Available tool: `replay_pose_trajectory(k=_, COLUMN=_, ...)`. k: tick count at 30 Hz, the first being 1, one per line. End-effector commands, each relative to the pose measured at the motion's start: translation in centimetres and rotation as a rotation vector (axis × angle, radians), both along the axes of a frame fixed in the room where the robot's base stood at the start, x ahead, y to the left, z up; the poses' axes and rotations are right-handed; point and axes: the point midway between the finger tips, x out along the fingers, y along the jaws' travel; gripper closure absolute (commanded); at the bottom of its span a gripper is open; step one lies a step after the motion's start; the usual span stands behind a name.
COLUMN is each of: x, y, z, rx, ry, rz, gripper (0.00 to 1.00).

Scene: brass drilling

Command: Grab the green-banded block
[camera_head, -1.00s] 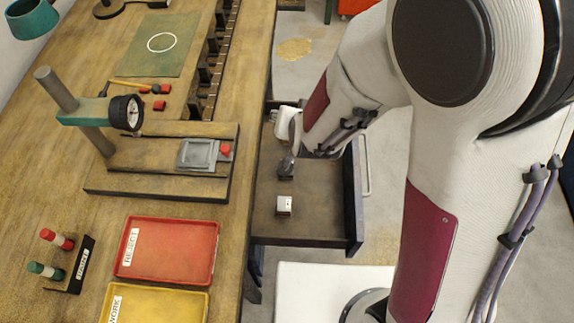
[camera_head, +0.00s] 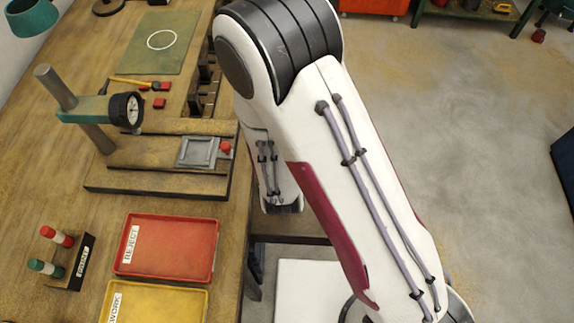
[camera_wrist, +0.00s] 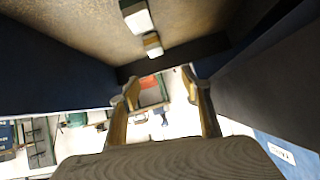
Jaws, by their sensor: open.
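Two small pale blocks show in the wrist view near the top, on the brown floor of the open drawer (camera_wrist: 70,28). The upper block (camera_wrist: 138,17) has a dark, perhaps greenish, part along its edge. The other block (camera_wrist: 152,44) looks tan and white. I cannot tell for sure which one carries a green band. My gripper (camera_wrist: 160,84) is open and empty, its two fingers apart and touching neither block. In the head view my arm hides the gripper, the blocks and most of the drawer.
The drawer's dark walls (camera_wrist: 45,72) rise close on both sides of my gripper. On the bench stand a dial-gauge stand (camera_head: 125,110), a red reject tray (camera_head: 168,248), a yellow work tray (camera_head: 160,303) and a holder with red and green markers (camera_head: 75,262).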

Motion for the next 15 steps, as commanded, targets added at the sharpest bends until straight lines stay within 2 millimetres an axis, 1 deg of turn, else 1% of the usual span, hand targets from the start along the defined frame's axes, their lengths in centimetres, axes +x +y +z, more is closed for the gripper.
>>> replay_pose_trajectory(k=1, x=-0.3, y=0.0, z=-0.6, rx=-0.013, ry=-0.008, rz=0.005, gripper=0.53)
replay_pose_trajectory(k=9, x=-1.2, y=-0.2, z=-2.4, rx=-0.070, ry=-0.074, rz=0.020, gripper=0.53)
replay_pose_trajectory(k=15, x=-1.8, y=-0.3, z=-3.2, rx=-0.104, ry=-0.122, rz=0.036, gripper=0.53)
